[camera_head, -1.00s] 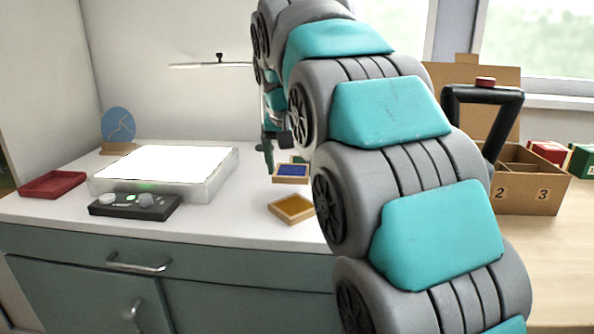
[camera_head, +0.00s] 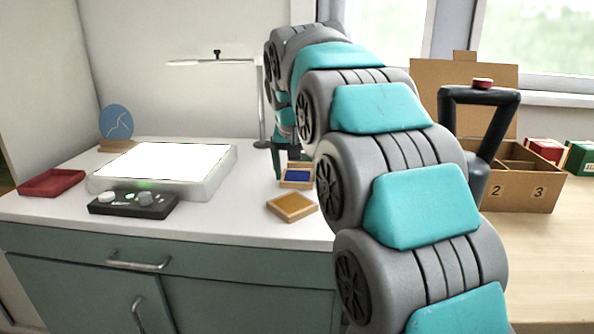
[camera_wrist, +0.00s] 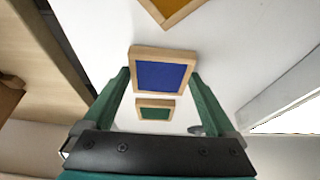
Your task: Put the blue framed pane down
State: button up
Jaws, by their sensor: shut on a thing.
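The blue framed pane (camera_wrist: 161,75), a blue sheet in a light wooden frame, sits between the two green fingers of my gripper (camera_wrist: 160,80) in the wrist view. My gripper is shut on its frame. In the head view the blue pane (camera_head: 297,176) shows low over the white counter (camera_head: 232,208), behind the amber framed pane (camera_head: 291,207). I cannot tell whether it touches the counter.
A green framed pane (camera_wrist: 155,109) lies close by the blue one. A lit white panel (camera_head: 168,161), a black control box (camera_head: 133,204) and a red tray (camera_head: 51,183) stand to the left. A cardboard box (camera_head: 528,190) stands right. Bare counter lies between panel and panes.

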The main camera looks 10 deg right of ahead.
jog(key=shift+f, duration=0.1)
jog(key=o, duration=1.2)
jog(key=shift+o, duration=0.2)
jog(key=v, duration=1.2)
